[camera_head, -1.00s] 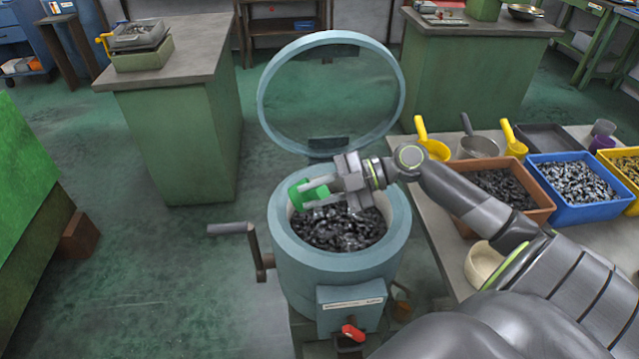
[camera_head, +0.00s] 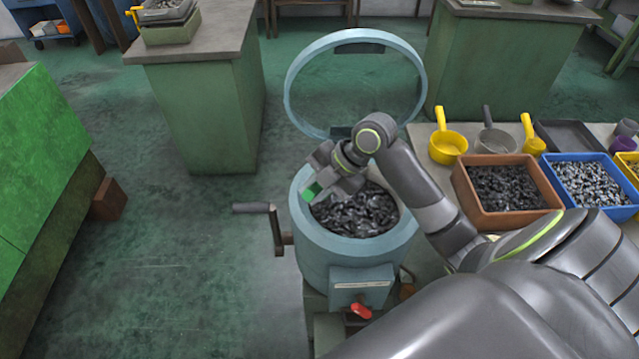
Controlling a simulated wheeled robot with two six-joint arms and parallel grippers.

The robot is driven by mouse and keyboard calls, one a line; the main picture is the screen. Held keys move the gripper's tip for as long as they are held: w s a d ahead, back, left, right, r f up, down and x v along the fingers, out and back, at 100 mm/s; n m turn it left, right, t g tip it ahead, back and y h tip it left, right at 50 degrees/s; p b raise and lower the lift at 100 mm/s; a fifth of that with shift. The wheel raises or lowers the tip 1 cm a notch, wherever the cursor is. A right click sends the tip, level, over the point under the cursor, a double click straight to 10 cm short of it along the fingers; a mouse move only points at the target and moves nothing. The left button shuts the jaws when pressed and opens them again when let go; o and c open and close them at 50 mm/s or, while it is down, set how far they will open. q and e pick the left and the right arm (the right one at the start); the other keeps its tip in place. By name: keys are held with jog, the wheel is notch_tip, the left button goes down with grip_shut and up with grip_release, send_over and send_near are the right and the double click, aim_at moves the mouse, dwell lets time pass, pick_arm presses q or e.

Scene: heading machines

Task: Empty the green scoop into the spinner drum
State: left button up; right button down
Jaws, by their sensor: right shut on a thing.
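The spinner drum (camera_head: 350,258) is a round blue-grey tub with its clear-centred lid (camera_head: 355,85) tipped up behind it. Dark metal pieces (camera_head: 362,212) lie inside the drum. My right gripper (camera_head: 318,182) is over the drum's left rear rim, shut on the green scoop (camera_head: 311,190). Only a small green part of the scoop shows; the gripper and arm hide the rest. I cannot tell whether the scoop holds anything. My left gripper is not in view.
A crank handle (camera_head: 262,210) sticks out left of the drum, and a red knob (camera_head: 361,311) is on its front. On the right table stand a brown bin (camera_head: 490,222), a blue bin (camera_head: 620,212), and yellow scoops (camera_head: 448,146). The floor to the left is open.

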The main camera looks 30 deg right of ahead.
jog(key=shift+w+a+f+h, duration=0.15)
jog(key=shift+a+f+h, duration=0.05)
jog(key=shift+a+h, duration=0.2)
jog(key=shift+g+h, duration=0.3)
jog(key=shift+h, duration=0.1)
jog(key=shift+w+a+r+h, duration=0.1)
jog(key=shift+r+h, duration=0.15)
jog(key=shift+h, duration=0.15)
jog(key=h+p, duration=0.1)
jog(key=p, duration=0.4)
jog(key=shift+a+r+g+h, duration=0.1)
jog(key=shift+r+g+h, duration=0.3)
jog(key=shift+f, duration=0.1)
